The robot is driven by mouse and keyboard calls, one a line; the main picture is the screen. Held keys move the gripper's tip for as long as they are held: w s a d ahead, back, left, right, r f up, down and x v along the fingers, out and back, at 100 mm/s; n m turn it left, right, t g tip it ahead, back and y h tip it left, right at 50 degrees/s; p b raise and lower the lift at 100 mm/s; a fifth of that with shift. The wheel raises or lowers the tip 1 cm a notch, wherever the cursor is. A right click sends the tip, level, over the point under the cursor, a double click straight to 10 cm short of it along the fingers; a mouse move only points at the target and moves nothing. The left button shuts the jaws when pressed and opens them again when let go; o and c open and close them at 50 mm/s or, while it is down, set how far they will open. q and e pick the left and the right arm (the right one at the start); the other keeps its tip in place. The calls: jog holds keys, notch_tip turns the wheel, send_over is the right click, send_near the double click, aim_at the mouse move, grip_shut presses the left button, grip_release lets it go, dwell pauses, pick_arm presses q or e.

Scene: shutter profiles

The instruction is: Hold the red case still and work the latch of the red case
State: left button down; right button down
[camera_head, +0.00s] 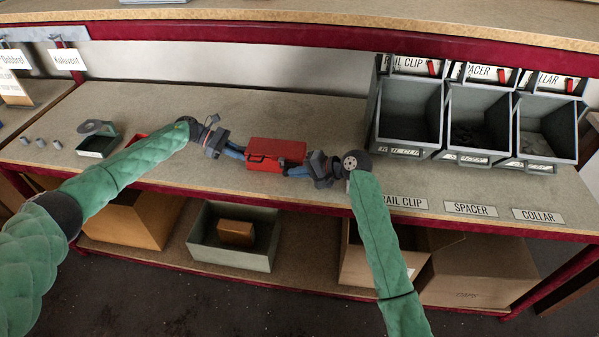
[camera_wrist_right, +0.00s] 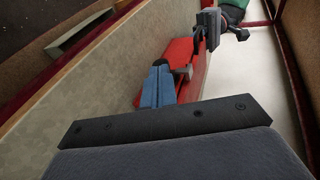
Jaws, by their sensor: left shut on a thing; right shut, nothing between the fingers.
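The red case (camera_head: 277,151) lies closed on the workbench; it also shows in the right wrist view (camera_wrist_right: 178,56). My left gripper (camera_head: 242,154) is shut on its left end. My right gripper (camera_head: 290,171) is shut and empty at the case's front right side; its blue fingers show in the right wrist view (camera_wrist_right: 159,87). A small grey part (camera_wrist_right: 185,72), perhaps the latch, sits beside those fingertips. I cannot tell whether they touch it. A dark handle shows on the case's front in the head view. The left gripper's body (camera_wrist_right: 209,20) appears beyond the case.
Grey bins (camera_head: 408,112) labelled rail clip, spacer and collar stand at the right. Small grey parts (camera_head: 40,142) lie farther left. The bench in front of the case is clear.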

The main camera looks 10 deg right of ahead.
jog(key=shift+w+a, duration=0.25)
jog(key=shift+a, duration=0.45)
jog(key=shift+w+a, duration=0.2)
jog(key=shift+a, duration=0.5)
pick_arm(q)
jog(key=shift+d, duration=0.1)
pick_arm(e)
jog(key=shift+d, duration=0.1)
jog(key=v, duration=1.4)
pick_arm(q)
jog(key=c, duration=1.4)
grip_release()
jog(key=shift+o, duration=0.2)
jog(key=shift+a, duration=0.2)
pick_arm(e)
jog(key=shift+f, duration=0.15)
